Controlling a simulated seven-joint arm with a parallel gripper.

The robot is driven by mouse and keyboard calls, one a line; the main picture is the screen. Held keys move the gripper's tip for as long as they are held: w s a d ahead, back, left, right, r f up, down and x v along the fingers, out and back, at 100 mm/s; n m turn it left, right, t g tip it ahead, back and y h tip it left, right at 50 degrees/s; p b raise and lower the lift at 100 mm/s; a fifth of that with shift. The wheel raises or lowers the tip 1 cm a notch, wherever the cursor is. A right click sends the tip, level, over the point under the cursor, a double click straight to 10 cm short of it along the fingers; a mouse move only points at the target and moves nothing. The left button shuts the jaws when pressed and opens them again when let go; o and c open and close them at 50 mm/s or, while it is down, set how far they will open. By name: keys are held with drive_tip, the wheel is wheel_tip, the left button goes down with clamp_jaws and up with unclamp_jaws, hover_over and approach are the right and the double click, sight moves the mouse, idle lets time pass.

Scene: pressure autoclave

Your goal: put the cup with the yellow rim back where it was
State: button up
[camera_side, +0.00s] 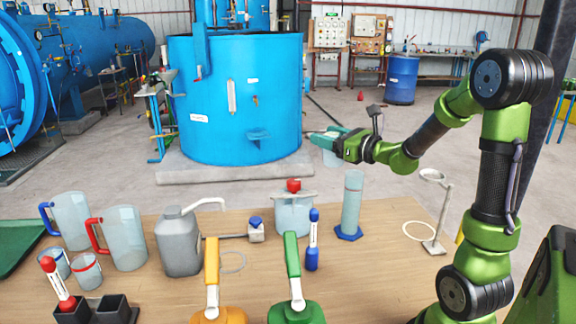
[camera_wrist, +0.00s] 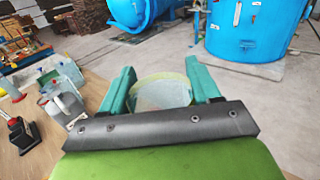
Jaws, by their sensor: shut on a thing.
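The cup with the yellow rim (camera_wrist: 161,94) is clear and sits between the two green fingers of my gripper (camera_wrist: 160,88) in the wrist view. My gripper is shut on it. In the side view my gripper (camera_side: 326,137) is raised above the back of the table, in front of the big blue tank. The cup (camera_side: 331,158) shows only faintly under the fingers there, clear of the table. Its lower part is hard to make out.
The wooden table (camera_side: 370,285) holds a measuring cylinder (camera_side: 352,203), a ring stand (camera_side: 437,215), a lidded beaker (camera_side: 293,215), a grey canister (camera_side: 179,243) and squeeze bottles (camera_side: 292,270). Jugs (camera_side: 124,240) and small blue-rimmed (camera_side: 57,264) and red-rimmed cups (camera_side: 87,272) stand left. The right side has bare room.

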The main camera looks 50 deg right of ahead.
drive_tip(key=w+a+r+n+g+y, duration=0.15)
drive_tip(key=a+y, duration=0.25)
drive_tip(key=a, duration=0.7)
drive_tip(key=w+a+r+n+t+y, duration=0.1)
drive_tip(key=a+r+n+y, duration=0.15)
drive_tip(key=a, duration=0.85)
drive_tip(key=shift+w+a+f+m+h, duration=0.7)
drive_tip(key=shift+w+f, duration=1.4)
drive_tip(key=shift+f, duration=2.5)
drive_tip(key=shift+w+a+f+m+h, duration=0.35)
drive_tip(key=shift+w+f+h, duration=0.5)
drive_tip(key=shift+w+f, duration=2.5)
drive_tip(key=shift+w+a+f+m+h, duration=0.4)
drive_tip(key=shift+w+f+m+h, duration=0.35)
drive_tip(key=shift+f, duration=5.1)
drive_tip(key=shift+f, duration=0.2)
drive_tip(key=o, duration=1.2)
drive_tip(key=shift+o, duration=0.2)
